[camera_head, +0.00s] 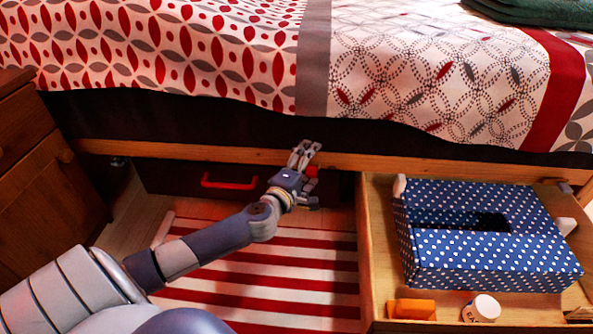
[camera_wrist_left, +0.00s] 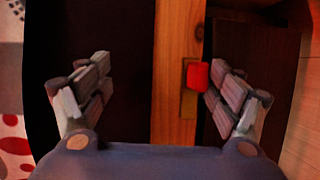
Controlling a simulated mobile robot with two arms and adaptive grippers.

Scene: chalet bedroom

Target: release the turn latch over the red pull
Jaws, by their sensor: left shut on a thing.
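A red turn latch (camera_head: 312,171) sits on the wooden bed rail. In the left wrist view the red latch (camera_wrist_left: 197,74) has a brass plate behind it. The red pull (camera_head: 230,182) is a bar handle on a dark drawer front under the rail, left of the latch. The contact itself is partly hidden. My right gripper is not in view.
An open wooden drawer (camera_head: 371,255) on the right holds a blue dotted box (camera_head: 490,262), an orange item (camera_head: 411,308) and a white round container (camera_head: 482,307). A wooden cabinet (camera_head: 45,180) stands left. A striped rug (camera_head: 290,277) covers the floor under my arm.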

